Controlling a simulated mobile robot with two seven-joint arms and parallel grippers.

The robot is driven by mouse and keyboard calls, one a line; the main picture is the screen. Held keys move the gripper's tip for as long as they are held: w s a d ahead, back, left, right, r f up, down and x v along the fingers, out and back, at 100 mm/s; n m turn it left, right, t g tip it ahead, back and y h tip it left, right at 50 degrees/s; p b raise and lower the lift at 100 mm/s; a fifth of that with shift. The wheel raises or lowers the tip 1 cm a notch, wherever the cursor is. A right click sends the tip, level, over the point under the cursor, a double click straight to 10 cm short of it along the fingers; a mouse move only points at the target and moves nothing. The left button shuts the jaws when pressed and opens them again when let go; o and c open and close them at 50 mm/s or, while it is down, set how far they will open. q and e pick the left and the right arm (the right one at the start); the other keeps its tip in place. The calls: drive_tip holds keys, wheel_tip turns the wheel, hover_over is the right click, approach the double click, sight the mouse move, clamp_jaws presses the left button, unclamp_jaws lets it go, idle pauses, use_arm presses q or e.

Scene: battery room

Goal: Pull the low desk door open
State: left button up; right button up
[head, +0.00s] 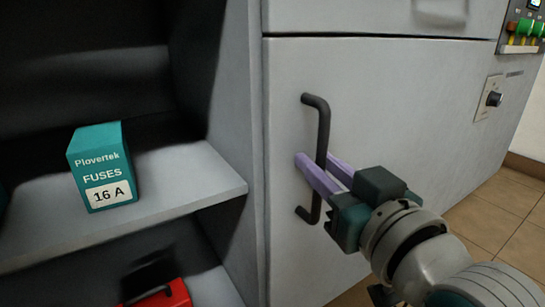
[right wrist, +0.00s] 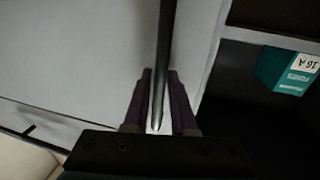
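The low desk door (head: 400,130) is a light grey panel, closed flush in its front. Its dark upright bar handle (head: 323,125) is near the door's left edge. My right gripper (head: 315,160) reaches in from the lower right, its two purple fingers on either side of the bar. In the right wrist view the handle (right wrist: 164,45) runs between the fingers (right wrist: 160,80), with hardly any gap, so the gripper looks shut on it. My left gripper is not in view.
Left of the door is an open shelf (head: 190,180) with a teal fuse box (head: 100,165). A red object (head: 165,295) lies below it. A black knob (head: 494,99) and a panel with green buttons (head: 525,28) are at the right. Tiled floor (head: 505,200) shows at the lower right.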

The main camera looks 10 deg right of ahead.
clamp_jaws()
idle(1.0)
